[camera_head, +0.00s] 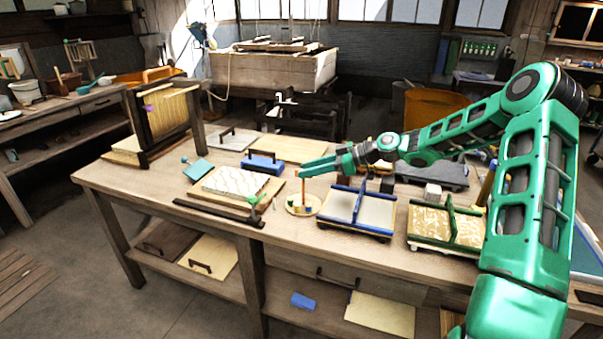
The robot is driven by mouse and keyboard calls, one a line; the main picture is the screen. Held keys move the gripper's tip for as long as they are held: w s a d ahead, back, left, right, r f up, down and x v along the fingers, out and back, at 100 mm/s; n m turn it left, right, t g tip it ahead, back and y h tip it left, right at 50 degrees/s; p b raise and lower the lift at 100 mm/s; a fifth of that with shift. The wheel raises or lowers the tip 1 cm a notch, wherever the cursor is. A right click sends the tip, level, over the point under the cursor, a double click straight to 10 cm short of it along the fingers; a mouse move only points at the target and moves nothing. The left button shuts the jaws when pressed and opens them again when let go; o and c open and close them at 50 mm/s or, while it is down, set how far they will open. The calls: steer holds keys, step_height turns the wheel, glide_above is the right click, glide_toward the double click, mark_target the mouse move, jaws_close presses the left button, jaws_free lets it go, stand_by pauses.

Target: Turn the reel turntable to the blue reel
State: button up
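The reel turntable (303,209) is a small round pale wooden disc near the front edge of the workbench, with a thin upright orange-brown post (304,187) at its middle. Small coloured reels stand on it; a blue one (311,209) seems to be at its right side, and others look green and yellow, too small to tell clearly. My gripper (303,168) reaches in from the right. Its green fingers point left and lie at or just above the top of the post. I cannot tell whether they touch it or how far apart they are.
A blue-barred frame (345,212) stands close right of the turntable, and a green-barred tray (440,226) farther right. A white textured slab (236,183) on a board lies to the left, with a dark bar (219,212) before it. A blue handled block (262,164) is behind.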

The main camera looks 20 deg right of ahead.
steer(key=shift+x, duration=1.1)
jaws_close()
steer(key=shift+a+r, duration=0.1)
